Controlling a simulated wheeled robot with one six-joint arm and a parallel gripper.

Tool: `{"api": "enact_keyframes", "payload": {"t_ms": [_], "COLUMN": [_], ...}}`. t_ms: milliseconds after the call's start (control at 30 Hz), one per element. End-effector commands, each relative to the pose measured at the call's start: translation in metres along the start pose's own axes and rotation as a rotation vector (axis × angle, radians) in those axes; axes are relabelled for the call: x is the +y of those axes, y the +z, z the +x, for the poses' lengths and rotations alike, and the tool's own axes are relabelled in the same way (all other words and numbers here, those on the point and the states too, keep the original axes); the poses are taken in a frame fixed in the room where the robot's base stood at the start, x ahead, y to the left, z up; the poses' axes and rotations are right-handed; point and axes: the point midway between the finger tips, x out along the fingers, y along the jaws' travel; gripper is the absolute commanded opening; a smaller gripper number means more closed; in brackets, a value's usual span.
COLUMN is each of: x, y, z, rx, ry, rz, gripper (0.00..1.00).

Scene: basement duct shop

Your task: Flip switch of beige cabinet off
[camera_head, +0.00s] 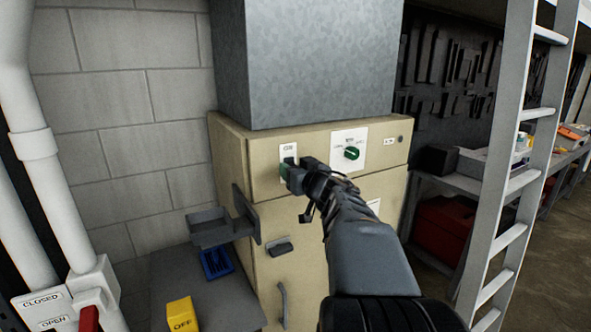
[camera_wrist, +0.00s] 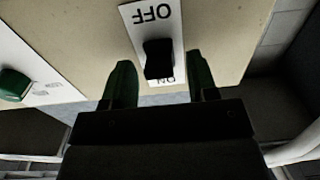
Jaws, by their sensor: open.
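The beige cabinet (camera_head: 308,240) stands against the block wall in the head view. Its black switch (camera_wrist: 158,58) sits on a white plate (camera_wrist: 150,22) marked OFF and ON, upside down in the wrist view. The switch is close to the ON mark, which is partly hidden; I cannot tell its tilt for sure. My gripper (camera_wrist: 160,68) is open, with one green finger on each side of the switch. No clear contact shows. In the head view my gripper (camera_head: 290,172) is at the cabinet's upper front and hides the plate's lower part.
A green knob (camera_head: 352,153) on a white plate is right of the switch; it also shows in the wrist view (camera_wrist: 14,84). A grey tray (camera_head: 212,232) juts out at left. A yellow OFF block (camera_head: 181,314) and blue item (camera_head: 216,263) are below. A ladder (camera_head: 508,150) stands right.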

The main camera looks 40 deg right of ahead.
Motion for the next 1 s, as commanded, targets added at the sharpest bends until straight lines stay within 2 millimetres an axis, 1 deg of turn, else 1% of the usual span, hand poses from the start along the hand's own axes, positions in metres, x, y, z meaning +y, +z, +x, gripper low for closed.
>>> {"api": "enact_keyframes", "payload": {"t_ms": [100,600,633,833,1000], "x": [0.0,0.0,0.0,0.0,0.0], "y": [0.0,0.0,0.0,0.009,0.01], "z": [0.0,0.0,0.0,0.0,0.0], "rx": [0.0,0.0,0.0,0.049,0.111], "ry": [0.0,0.0,0.0,-0.002,-0.001], "rz": [0.0,-0.001,-0.001,-0.001,-0.001], "gripper": [0.53,0.05,0.04,0.04,0.04]}}
